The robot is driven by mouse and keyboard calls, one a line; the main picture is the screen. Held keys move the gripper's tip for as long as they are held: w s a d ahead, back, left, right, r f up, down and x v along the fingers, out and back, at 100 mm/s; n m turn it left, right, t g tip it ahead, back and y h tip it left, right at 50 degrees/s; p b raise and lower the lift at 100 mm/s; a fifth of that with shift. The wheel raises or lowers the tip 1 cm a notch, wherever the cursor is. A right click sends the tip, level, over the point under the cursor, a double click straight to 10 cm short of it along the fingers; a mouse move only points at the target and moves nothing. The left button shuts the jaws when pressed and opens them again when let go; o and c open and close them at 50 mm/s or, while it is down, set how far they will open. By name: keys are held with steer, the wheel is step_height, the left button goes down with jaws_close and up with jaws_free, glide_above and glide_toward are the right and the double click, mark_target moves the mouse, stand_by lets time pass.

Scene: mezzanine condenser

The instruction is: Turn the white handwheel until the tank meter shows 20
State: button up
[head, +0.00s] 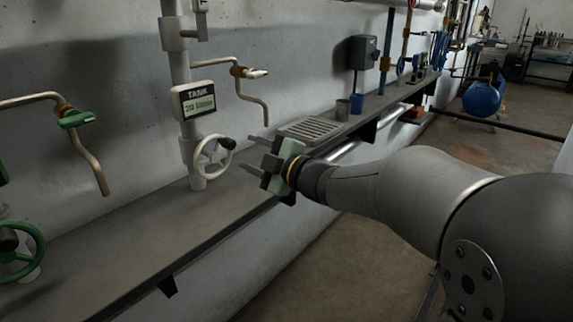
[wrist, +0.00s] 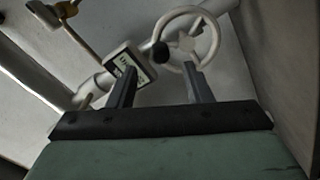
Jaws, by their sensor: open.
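The white handwheel (head: 213,157) sits on a white vertical pipe above the shelf. Its dark knob is at the upper right of the rim. The tank meter (head: 194,99) is fixed on the same pipe above the wheel; its label reads TANK, but its value is too small to read surely. My gripper (head: 251,155) is open and empty, to the right of the wheel, fingers pointing toward it. In the wrist view the handwheel (wrist: 213,50) is beyond the fingertips (wrist: 160,70), with its knob between them. The meter (wrist: 136,66) is partly hidden by the left finger.
The shelf (head: 120,232) runs along the wall. A green handwheel (head: 30,255) is at the far left. A grey grate (head: 309,130), a cup (head: 342,110) and a blue cup (head: 357,103) are behind my gripper.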

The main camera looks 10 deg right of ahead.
steer(key=v, duration=1)
steer(key=shift+p, duration=0.4)
steer(key=shift+r, duration=0.1)
steer(key=s+d+m+g+h+p, duration=0.1)
steer(key=s+d+m+h+p, duration=0.1)
steer(key=d+m+h+p, duration=0.95)
steer(key=s+a+m+g+p, duration=0.2)
steer(key=s+m+g+p, duration=0.2)
steer(key=s, duration=0.6)
steer(key=s+a+f+m+g+p, duration=0.1)
steer(key=s+a+m+g+p, duration=0.2)
steer(key=s+g, duration=0.4)
steer(key=s+m+h+p, duration=0.1)
steer(key=s+m, duration=0.1)
steer(key=s, duration=0.2)
steer(key=shift+s+f+g+p, duration=0.25)
steer(key=shift+g+p, duration=0.05)
steer(key=shift+p, duration=0.1)
steer(key=shift+a, duration=0.1)
